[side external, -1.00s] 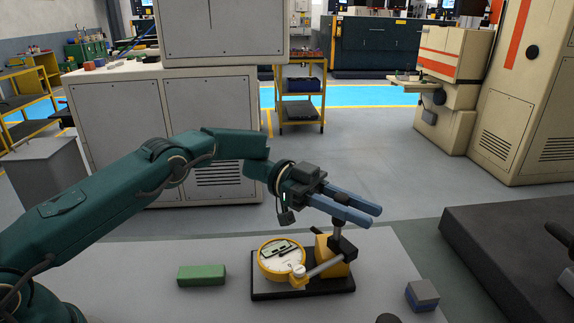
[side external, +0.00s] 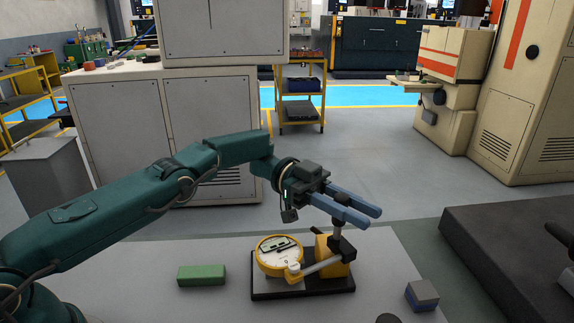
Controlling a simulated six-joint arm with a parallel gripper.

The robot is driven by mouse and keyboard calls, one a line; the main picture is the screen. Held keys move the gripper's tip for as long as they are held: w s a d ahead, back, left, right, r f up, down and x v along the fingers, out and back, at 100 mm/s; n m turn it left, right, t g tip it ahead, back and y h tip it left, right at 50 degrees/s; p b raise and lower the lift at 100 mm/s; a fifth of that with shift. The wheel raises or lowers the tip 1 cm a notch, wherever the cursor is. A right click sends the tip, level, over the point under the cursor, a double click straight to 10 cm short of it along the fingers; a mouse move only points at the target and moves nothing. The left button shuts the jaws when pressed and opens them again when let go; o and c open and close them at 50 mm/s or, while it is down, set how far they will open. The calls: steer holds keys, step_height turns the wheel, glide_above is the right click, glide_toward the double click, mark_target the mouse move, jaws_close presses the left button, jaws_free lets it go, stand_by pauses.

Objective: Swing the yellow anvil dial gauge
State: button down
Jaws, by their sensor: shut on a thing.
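The yellow dial gauge (side external: 279,256) has a white face and lies over the left part of a black base plate (side external: 300,291). A silver rod (side external: 321,264) joins it to a black clamp (side external: 341,246) on an upright post (side external: 338,229). A yellow block (side external: 327,262) stands on the base behind the rod. My gripper (side external: 358,212) has two long blue fingers, shut on the upper part of the post above the clamp. The fingers partly hide the top of the post.
A green block (side external: 202,275) lies left of the base on the grey table (side external: 225,299). A grey and blue block (side external: 422,295) sits to the right. A dark slab (side external: 500,245) is farther right. The table between the green block and base is clear.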

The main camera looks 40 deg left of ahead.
mark_target(340, 202)
steer(key=shift+d+r, duration=0.1)
steer(key=c, duration=0.7)
jaws_free()
steer(key=a, duration=0.3)
steer(key=shift+w+a, duration=0.15)
steer(key=shift+a, duration=0.05)
step_height(340, 202, up, 7)
steer(key=shift+d, duration=0.15)
